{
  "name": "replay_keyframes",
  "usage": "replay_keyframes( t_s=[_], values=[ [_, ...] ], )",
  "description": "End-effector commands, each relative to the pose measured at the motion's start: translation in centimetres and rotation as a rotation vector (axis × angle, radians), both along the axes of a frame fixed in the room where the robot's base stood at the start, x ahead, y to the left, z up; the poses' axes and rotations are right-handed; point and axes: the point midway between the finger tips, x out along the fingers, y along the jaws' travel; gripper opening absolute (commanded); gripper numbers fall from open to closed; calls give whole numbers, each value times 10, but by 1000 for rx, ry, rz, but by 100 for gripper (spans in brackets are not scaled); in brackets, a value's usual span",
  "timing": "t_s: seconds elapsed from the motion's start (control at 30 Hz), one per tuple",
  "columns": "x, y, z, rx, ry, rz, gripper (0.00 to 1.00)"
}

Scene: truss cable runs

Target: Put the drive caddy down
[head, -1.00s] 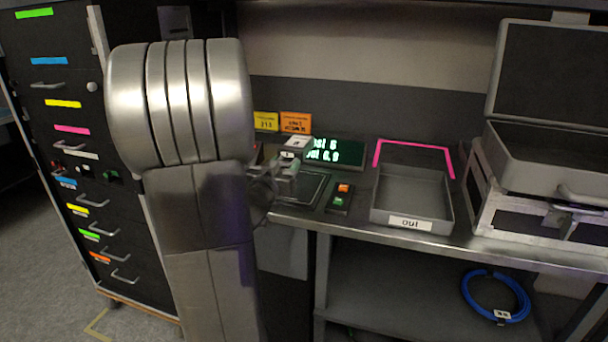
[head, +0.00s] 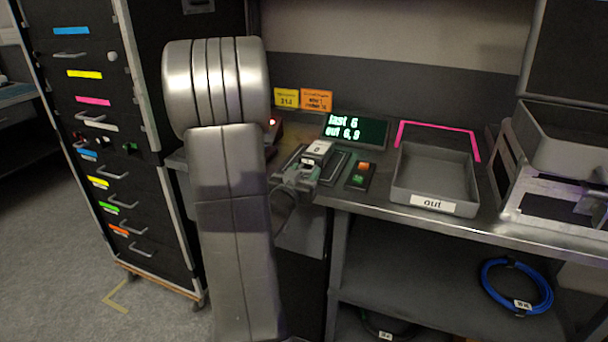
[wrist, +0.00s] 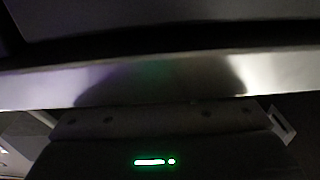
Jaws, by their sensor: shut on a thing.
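My gripper (head: 302,178) is at the front edge of the bench in the head view, left of the button box. A dark pad (head: 337,168) lies on the bench beside the caddy, partly covered. I cannot tell whether the caddy touches the bench or pad.
A grey tray marked "out" (head: 435,182) sits on the bench to the right, with pink tape behind it. A button box (head: 360,177) and a display (head: 356,130) are near.

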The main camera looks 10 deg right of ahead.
Motion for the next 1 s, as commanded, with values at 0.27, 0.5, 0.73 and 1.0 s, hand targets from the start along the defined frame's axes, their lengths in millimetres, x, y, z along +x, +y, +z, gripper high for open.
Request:
replay_keyframes(
  t_s=[0.27,0.5,0.73,1.0],
  values=[
    [0,0,-2,0,0,0,62],
    [0,0,-2,1,1,-1,68],
    [-8,7,0,1,2,2,68],
    [-57,40,0,1,1,5,68]
  ],
)
